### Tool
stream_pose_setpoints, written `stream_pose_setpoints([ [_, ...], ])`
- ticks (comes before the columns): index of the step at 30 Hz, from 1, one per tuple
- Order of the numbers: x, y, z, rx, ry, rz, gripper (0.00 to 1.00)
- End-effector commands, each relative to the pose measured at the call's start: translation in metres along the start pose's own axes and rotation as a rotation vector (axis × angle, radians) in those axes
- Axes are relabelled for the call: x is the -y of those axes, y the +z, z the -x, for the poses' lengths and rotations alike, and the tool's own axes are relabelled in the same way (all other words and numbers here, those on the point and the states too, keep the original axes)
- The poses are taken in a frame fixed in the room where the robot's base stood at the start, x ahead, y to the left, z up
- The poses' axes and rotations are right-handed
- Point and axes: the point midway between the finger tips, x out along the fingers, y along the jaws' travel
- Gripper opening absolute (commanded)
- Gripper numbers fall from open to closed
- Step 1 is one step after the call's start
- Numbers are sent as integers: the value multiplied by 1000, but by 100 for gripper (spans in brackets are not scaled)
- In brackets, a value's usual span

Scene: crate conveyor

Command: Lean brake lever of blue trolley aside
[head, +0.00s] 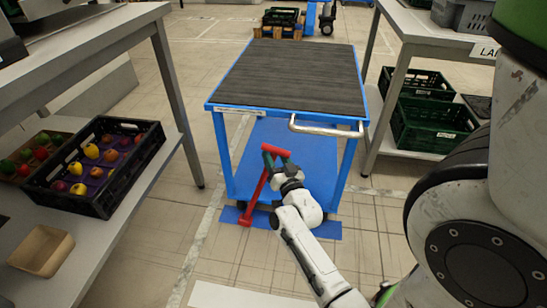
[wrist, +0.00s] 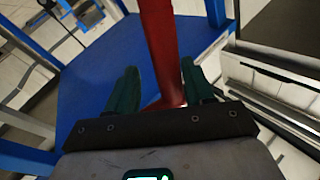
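The blue trolley (head: 285,148) stands in the middle of the head view, with a dark ribbed top and a pale handle bar. Its red brake lever (head: 256,195) rises from a blue plate at the trolley's near foot and tilts, its top to the right of its base. My gripper (head: 277,160) is at the lever's upper end. In the wrist view, the red lever (wrist: 159,45) passes between the two green fingers. The fingers are apart, with a narrow gap on the left; contact on the right is unclear.
A left table carries a black crate (head: 75,205) of fruit and a tan bowl (head: 41,250). Green crates (head: 398,128) sit on a low shelf under the right table (head: 390,18). Tiled floor is clear left of the trolley.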

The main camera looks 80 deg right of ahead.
Motion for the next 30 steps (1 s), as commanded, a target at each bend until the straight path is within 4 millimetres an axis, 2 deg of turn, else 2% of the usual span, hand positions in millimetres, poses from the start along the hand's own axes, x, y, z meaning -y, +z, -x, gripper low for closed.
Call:
stream_pose_setpoints([
  [15, 2, -1, -1, -2, -3, 1, 49],
  [19, 2, -2, 4, -1, -4, 1, 49],
  [23, 3, -2, 22, 1, -4, 2, 49],
  [30, 2, -2, 69, 3, -3, 3, 49],
])
